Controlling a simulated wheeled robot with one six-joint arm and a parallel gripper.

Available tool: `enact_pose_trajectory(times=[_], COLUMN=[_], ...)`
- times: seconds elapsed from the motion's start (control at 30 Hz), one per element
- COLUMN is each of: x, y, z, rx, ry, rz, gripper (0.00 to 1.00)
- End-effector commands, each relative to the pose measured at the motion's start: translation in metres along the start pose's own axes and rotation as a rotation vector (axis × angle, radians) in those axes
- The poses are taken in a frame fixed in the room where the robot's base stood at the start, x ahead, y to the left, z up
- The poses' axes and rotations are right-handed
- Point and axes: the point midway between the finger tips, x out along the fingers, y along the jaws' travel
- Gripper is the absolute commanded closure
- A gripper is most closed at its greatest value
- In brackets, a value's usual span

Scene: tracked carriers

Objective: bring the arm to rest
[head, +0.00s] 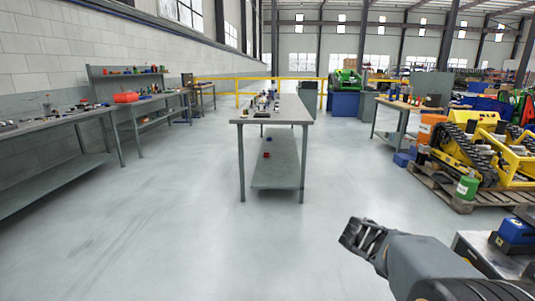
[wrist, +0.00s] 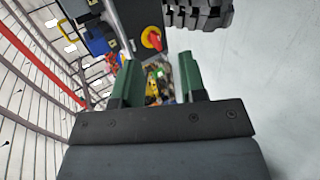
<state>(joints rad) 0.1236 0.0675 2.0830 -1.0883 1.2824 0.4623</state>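My gripper (head: 362,237) is at the lower right of the head view, at the end of my dark grey arm (head: 430,262), which reaches in from the right edge. It hangs over bare floor, clear of the tables. In the wrist view my gripper (wrist: 160,72) shows two green fingers standing apart. Only distant background shows between them, so it is open and holds nothing. Nothing touches the fingers.
A long grey table (head: 272,110) stands ahead in the middle. Workbenches (head: 60,116) line the left wall. A yellow tracked machine (head: 490,150) sits on a pallet (head: 450,192) at right. A red knob (wrist: 151,39) shows in the wrist view. The floor (head: 180,220) is clear.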

Motion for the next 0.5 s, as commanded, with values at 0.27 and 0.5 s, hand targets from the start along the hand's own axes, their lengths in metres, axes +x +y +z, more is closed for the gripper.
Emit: enact_pose_trajectory(times=[0.27, 0.5], x=[-0.127, -0.211], y=[0.046, 0.061], z=[0.068, 0.104], rx=[0.006, 0.037], ry=[0.126, 0.274], rz=[-0.501, -0.826], gripper=[0.62, 0.62])
